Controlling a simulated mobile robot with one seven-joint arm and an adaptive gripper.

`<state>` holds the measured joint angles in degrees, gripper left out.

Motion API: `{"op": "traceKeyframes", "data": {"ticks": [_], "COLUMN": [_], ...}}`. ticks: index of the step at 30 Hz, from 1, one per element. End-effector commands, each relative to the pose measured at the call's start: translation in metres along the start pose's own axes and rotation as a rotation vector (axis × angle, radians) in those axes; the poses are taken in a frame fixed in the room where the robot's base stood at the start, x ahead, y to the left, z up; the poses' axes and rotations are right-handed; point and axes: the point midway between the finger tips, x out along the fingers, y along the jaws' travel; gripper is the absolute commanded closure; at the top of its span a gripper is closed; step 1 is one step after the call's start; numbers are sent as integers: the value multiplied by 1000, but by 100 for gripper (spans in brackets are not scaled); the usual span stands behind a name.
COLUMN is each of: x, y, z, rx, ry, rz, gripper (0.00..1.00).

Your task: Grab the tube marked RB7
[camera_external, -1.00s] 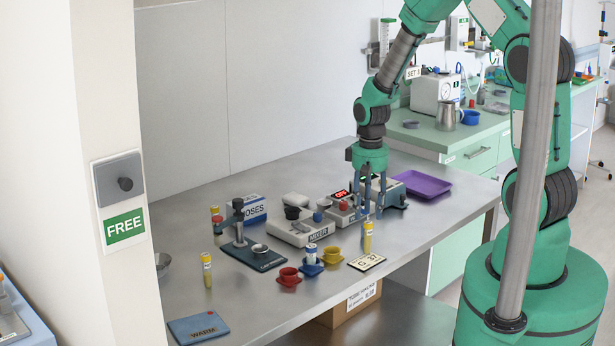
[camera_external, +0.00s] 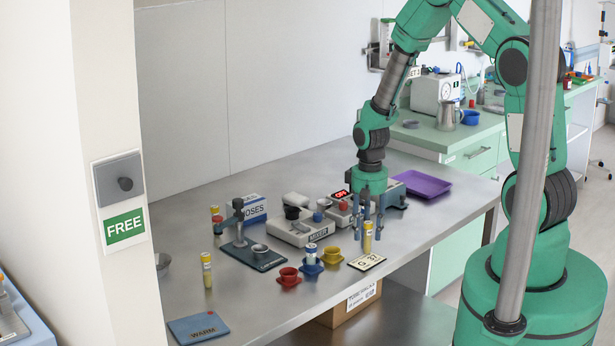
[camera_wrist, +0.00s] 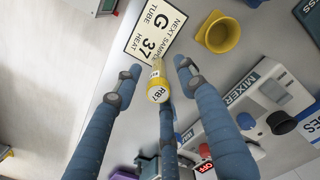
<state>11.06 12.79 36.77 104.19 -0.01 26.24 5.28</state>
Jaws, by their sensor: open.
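A tube with a yellow cap (camera_wrist: 158,92) stands in the wrist view between my fingers; the lettering on its cap reads like RB7. In the external view this tube (camera_external: 367,240) stands upright near the front edge of the table, beside a white sign. My gripper (camera_external: 367,218) is right above it, fingers pointing down. In the wrist view my blue three-fingered gripper (camera_wrist: 158,78) is open, with fingers spread on different sides of the tube; I cannot see any of them touching it. Other yellow-capped tubes stand at the left (camera_external: 206,270) and farther back (camera_external: 216,218).
A sign (camera_external: 367,262) reading G 37 lies in front of the tube. A yellow cup (camera_external: 332,256), a blue cup (camera_external: 310,266) and a red cup (camera_external: 289,277) stand to its left. A mixer (camera_external: 303,232) and a purple tray (camera_external: 428,186) are farther back.

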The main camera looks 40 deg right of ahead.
Motion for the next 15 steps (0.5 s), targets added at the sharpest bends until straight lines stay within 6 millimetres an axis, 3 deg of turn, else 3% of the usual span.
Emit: {"op": "traceKeyframes", "data": {"ticks": [9, 15], "x": [36, 47], "y": [2, 2], "z": [0, -1], "rx": [0, 0], "ry": [-2, 0], "rz": [0, 0], "gripper": [60, 60]}}
